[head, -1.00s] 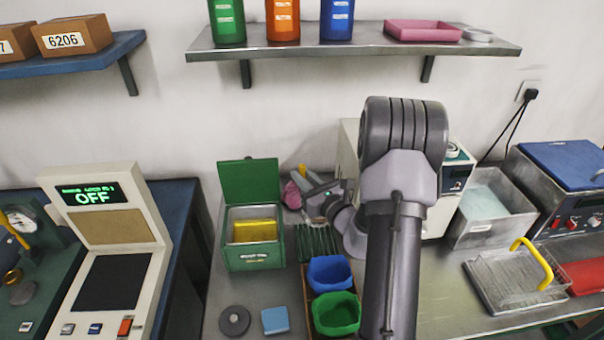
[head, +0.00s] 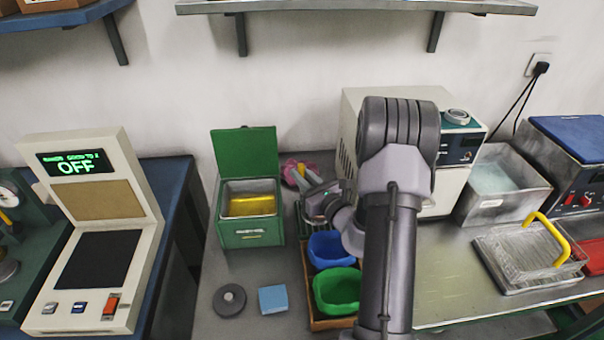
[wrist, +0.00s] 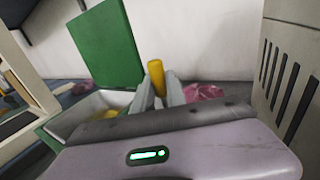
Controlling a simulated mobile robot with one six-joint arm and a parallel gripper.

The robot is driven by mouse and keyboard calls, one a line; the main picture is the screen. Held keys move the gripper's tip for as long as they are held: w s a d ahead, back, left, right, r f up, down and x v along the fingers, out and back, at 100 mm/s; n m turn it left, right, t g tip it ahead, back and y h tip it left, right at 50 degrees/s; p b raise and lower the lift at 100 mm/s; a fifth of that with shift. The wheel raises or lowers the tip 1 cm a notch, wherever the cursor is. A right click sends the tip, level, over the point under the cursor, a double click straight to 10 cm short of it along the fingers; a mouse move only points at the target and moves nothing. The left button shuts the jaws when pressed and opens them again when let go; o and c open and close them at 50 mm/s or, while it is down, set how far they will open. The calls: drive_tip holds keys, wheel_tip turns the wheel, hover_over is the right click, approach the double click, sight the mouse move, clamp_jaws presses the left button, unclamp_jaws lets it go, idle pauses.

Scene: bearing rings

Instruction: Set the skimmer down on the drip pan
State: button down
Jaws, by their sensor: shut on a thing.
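My gripper (head: 308,187) is beside the green lidded box, over the back of the bench. In the wrist view its two pale fingers (wrist: 158,92) are shut on a yellow handle (wrist: 157,77), which I take to be the skimmer's. The handle stands nearly upright between them; the rest of the tool is hidden behind the gripper body. A shallow metal pan (head: 484,256) lies at the right of the bench, apparently the drip pan, far from my gripper. A wire basket (head: 530,248) with a yellow handle sits on it.
The open green box (head: 250,233) stands left of my gripper, with pink cloth (head: 290,173) behind. Blue (head: 330,249) and green (head: 337,290) bins stand in front. A white machine (head: 455,185) and a metal tank (head: 503,205) stand between gripper and pan.

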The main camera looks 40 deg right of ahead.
drive_tip(key=shift+r, duration=0.1)
idle(0.3)
drive_tip(key=shift+s+f, duration=0.1)
drive_tip(key=shift+f, duration=0.15)
drive_tip(key=c, duration=1.3)
unclamp_jaws()
wheel_tip(320, 180, up, 11)
drive_tip(key=p, duration=0.9)
drive_tip(key=shift+r, duration=0.15)
